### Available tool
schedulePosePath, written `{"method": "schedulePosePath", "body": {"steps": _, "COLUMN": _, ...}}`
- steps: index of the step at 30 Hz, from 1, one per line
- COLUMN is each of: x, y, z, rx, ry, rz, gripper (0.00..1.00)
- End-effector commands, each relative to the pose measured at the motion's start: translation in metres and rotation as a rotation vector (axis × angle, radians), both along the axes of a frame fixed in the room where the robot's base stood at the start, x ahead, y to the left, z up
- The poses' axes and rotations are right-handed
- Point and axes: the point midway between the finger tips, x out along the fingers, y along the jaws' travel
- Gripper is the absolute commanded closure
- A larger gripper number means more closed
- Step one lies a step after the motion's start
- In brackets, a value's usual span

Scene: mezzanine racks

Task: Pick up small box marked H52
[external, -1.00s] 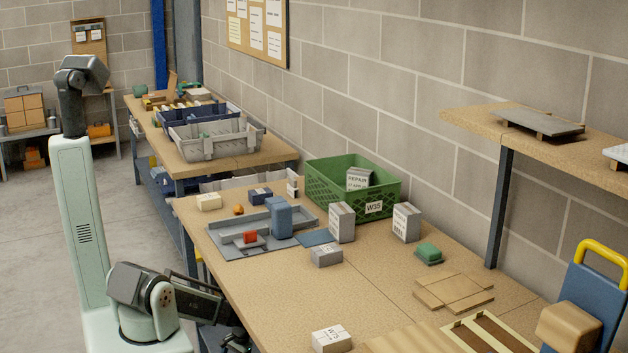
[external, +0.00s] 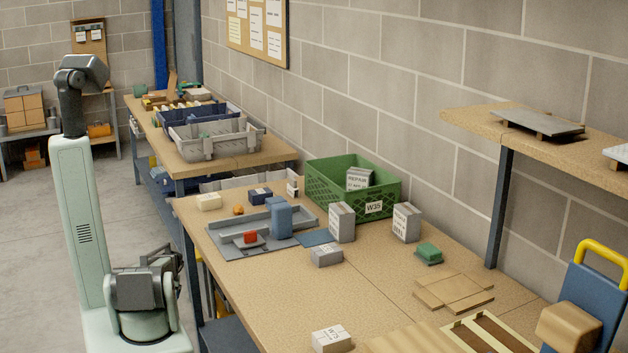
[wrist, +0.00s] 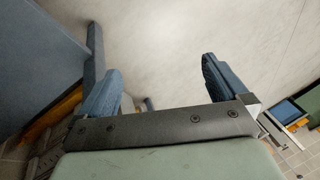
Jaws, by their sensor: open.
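No label reading H52 is legible. Several grey boxes with white labels are on the bench: a small low one (external: 326,255) at the middle, a small one (external: 331,339) at the front edge that seems to read W75, and two taller ones, one (external: 341,222) before the green crate and one (external: 406,222) to its right. Another labelled box (external: 358,179) sits inside the green crate (external: 318,192), whose tag reads W35. My gripper (wrist: 162,88) is open and empty in the wrist view, with bare floor beyond its fingers. In the external view I cannot make it out.
The bench (external: 290,290) also holds a grey tray (external: 225,240) with a blue item (external: 281,221), a green block (external: 429,252) and flat wooden pieces (external: 455,292). A shelf (external: 470,117) overhangs the right. The front-middle bench is mostly clear.

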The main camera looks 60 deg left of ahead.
Motion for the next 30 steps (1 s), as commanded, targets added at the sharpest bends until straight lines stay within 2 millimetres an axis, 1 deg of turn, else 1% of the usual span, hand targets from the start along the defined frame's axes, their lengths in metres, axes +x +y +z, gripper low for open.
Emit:
{"method": "schedulePosePath", "body": {"steps": 1, "x": -0.011, "y": 0.026, "z": 0.017, "rx": 0.021, "ry": -0.014, "rz": 0.051, "gripper": 0.0}}
{"method": "schedulePosePath", "body": {"steps": 2, "x": -0.016, "y": 0.036, "z": 0.026, "rx": 0.031, "ry": -0.023, "rz": 0.079, "gripper": 0.0}}
{"method": "schedulePosePath", "body": {"steps": 3, "x": -0.022, "y": 0.05, "z": 0.039, "rx": 0.045, "ry": -0.034, "rz": 0.115, "gripper": 0.0}}
{"method": "schedulePosePath", "body": {"steps": 7, "x": -0.032, "y": 0.087, "z": 0.083, "rx": 0.076, "ry": -0.075, "rz": 0.227, "gripper": 0.0}}
{"method": "schedulePosePath", "body": {"steps": 11, "x": -0.028, "y": 0.114, "z": 0.129, "rx": 0.096, "ry": -0.123, "rz": 0.33, "gripper": 0.0}}
{"method": "schedulePosePath", "body": {"steps": 12, "x": -0.024, "y": 0.121, "z": 0.144, "rx": 0.1, "ry": -0.139, "rz": 0.358, "gripper": 0.0}}
{"method": "schedulePosePath", "body": {"steps": 14, "x": -0.016, "y": 0.129, "z": 0.166, "rx": 0.104, "ry": -0.163, "rz": 0.402, "gripper": 0.0}}
{"method": "schedulePosePath", "body": {"steps": 19, "x": 0.014, "y": 0.146, "z": 0.232, "rx": 0.1, "ry": -0.235, "rz": 0.514, "gripper": 0.0}}
{"method": "schedulePosePath", "body": {"steps": 26, "x": 0.061, "y": 0.155, "z": 0.324, "rx": 0.078, "ry": -0.329, "rz": 0.65, "gripper": 0.0}}
{"method": "schedulePosePath", "body": {"steps": 27, "x": 0.069, "y": 0.155, "z": 0.341, "rx": 0.072, "ry": -0.345, "rz": 0.672, "gripper": 0.0}}
{"method": "schedulePosePath", "body": {"steps": 29, "x": 0.081, "y": 0.155, "z": 0.366, "rx": 0.062, "ry": -0.368, "rz": 0.706, "gripper": 0.0}}
{"method": "schedulePosePath", "body": {"steps": 30, "x": 0.088, "y": 0.154, "z": 0.383, "rx": 0.055, "ry": -0.382, "rz": 0.727, "gripper": 0.0}}
